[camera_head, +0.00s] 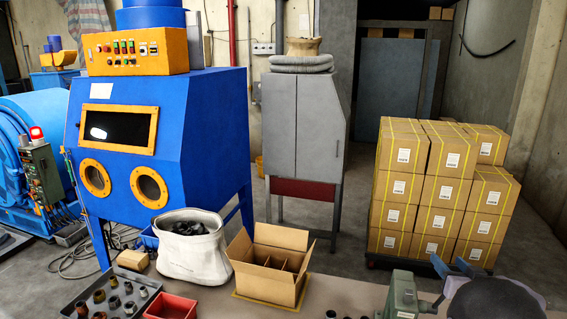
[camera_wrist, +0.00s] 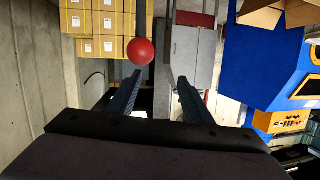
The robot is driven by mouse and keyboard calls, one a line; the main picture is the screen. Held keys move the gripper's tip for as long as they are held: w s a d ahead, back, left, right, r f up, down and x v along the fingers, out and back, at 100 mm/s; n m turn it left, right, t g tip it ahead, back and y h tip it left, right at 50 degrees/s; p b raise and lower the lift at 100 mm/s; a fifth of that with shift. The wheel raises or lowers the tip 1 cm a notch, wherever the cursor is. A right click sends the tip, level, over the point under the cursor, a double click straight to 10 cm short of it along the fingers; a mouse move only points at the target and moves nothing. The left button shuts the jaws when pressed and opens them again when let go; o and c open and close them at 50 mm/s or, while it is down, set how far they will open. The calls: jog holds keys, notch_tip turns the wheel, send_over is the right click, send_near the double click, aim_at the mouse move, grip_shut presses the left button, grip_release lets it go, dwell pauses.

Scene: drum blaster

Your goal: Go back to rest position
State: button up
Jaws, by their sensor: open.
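My gripper (camera_wrist: 160,78) shows in the wrist view with its two dark fingers apart and nothing between them. In the head view it is at the lower right (camera_head: 453,264), at the end of a dark rounded part of my arm. Its blue-grey fingers point toward the stacked cartons. A red ball (camera_wrist: 141,51) on a dark rod shows just beyond the left fingertip in the wrist view. I cannot tell how far it is from the finger.
A green machine (camera_head: 402,296) stands on the bench left of my gripper. An open divided carton (camera_head: 270,288), a white sack (camera_head: 192,262), a red bin (camera_head: 170,306) and a grey tray of parts (camera_head: 78,294) lie further left. Stacked cartons (camera_head: 400,158) and a blue cabinet (camera_head: 205,125) stand behind.

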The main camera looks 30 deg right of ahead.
jog(key=w+a+f+n+g+y+b, duration=0.1)
jog(key=w+a+f+g, duration=0.3)
jog(key=w+a, duration=0.8)
jog(key=w+a+f+n+g+y+b, duration=0.1)
jog(key=a+f, duration=0.2)
jog(key=a, duration=0.5)
jog(key=a+f+n+g+y, duration=0.1)
jog(key=a+f+y, duration=0.1)
jog(key=a+f, duration=0.35)
jog(key=s+a+f+n+g+y, duration=0.1)
jog(key=s+a+g, duration=0.1)
jog(key=s+a, duration=0.3)
jog(key=s+a+f+n+g+y+b, duration=0.1)
jog(key=s+a, duration=0.5)
jog(key=a, duration=0.8)
jog(key=s+a+f+n+g+y, duration=0.2)
jog(key=s+a, duration=0.3)
jog(key=a, duration=0.4)
jog(key=shift+s+a+f+n+g+y, duration=0.2)
jog(key=shift+a+f+n+g+y, duration=0.15)
jog(key=shift+f+n+g, duration=0.3)
